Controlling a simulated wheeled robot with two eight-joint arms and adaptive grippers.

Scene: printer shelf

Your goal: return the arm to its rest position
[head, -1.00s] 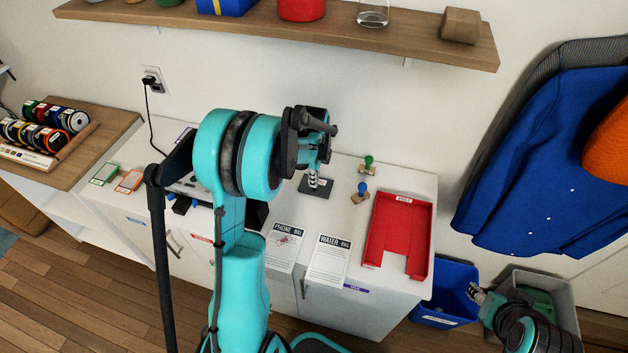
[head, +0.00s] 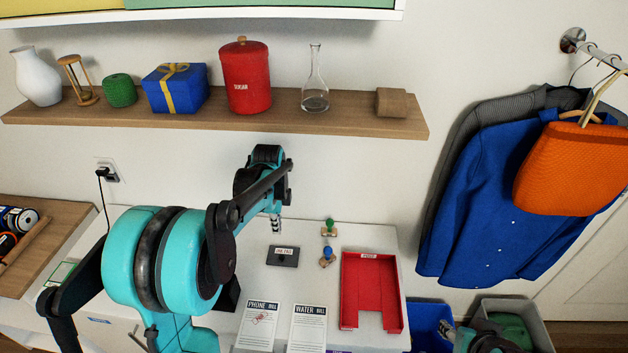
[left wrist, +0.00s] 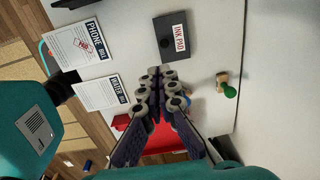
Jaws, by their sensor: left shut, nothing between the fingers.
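My left arm reaches up and across the middle of the head view. Its gripper (head: 276,225) hangs above the white cabinet top, a little behind the black ink pad (head: 283,256). In the left wrist view the fingers (left wrist: 155,85) are together with nothing between them, and the ink pad (left wrist: 172,38) lies beyond them, apart from them. My right gripper (head: 447,330) shows small at the lower right, over the blue bin; its fingers are too small to read.
A shelf (head: 215,118) with a red sugar canister (head: 246,80) and a glass flask (head: 315,95) runs above the arm. Green (head: 329,228) and blue (head: 327,256) stamps, a red tray (head: 347,295), phone (head: 258,326) and water (head: 308,328) bills lie on the cabinet.

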